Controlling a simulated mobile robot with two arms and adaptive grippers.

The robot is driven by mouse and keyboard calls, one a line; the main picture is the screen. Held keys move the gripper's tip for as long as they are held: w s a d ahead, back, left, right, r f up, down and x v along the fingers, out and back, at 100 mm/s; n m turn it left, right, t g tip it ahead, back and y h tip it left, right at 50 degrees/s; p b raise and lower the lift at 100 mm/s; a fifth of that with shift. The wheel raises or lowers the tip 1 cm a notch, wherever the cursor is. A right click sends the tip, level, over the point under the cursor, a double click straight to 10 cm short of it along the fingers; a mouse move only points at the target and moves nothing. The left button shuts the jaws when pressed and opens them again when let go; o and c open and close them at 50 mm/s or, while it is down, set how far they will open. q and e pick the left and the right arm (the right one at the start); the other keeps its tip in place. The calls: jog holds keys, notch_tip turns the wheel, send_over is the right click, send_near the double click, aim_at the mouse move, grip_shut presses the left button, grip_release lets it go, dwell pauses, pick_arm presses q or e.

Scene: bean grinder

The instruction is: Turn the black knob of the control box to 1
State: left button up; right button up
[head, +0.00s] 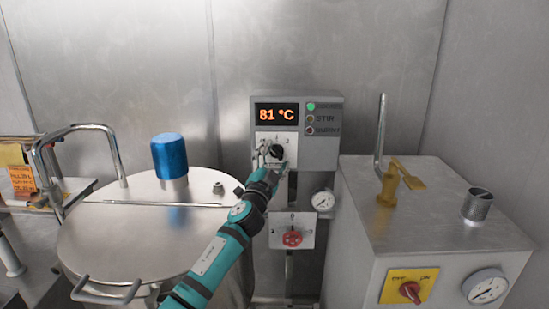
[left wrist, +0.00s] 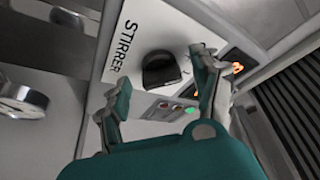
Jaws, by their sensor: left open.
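The grey control box (head: 325,150) is on the metal wall, with an orange display (head: 277,114) reading 81 °C. Its black knob (head: 276,152) sits on a white plate below the display. In the left wrist view the black knob (left wrist: 160,70) is on a white panel marked STIRRER. My left gripper (head: 271,165) is in front of the plate, just below the knob. In the left wrist view my left gripper (left wrist: 160,95) is open, its fingers spread to either side of the knob; contact cannot be told. The knob's exact setting is too small to read. My right gripper is not in view.
A steel vessel (head: 140,245) with a blue cap (head: 169,156) stands left.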

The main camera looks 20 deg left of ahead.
pick_arm(q)
jog(key=c, duration=1.2)
jog(key=shift+o, duration=0.2)
jog(key=shift+r+p, duration=0.15)
jog(key=shift+p, duration=0.35)
jog(key=m+g+p, duration=0.1)
jog(key=m+p, duration=0.1)
jog(key=p, duration=0.2)
jog(key=m+g+h+p, duration=0.1)
jog(key=m+p, duration=0.2)
jog(key=p, duration=0.1)
jog(key=m+h+p, duration=0.1)
jog(key=m+p, duration=0.2)
jog(key=p, duration=0.1)
jog(key=shift+a+r+g, duration=0.1)
jog(key=shift+r+g, duration=0.25)
jog(key=shift+g, duration=0.05)
jog(key=shift+f+m+p, duration=0.2)
jog(key=shift+m+p, duration=0.6)
jog(key=shift+p, duration=0.45)
jog(key=o, duration=1.2)
jog(key=shift+c, duration=0.2)
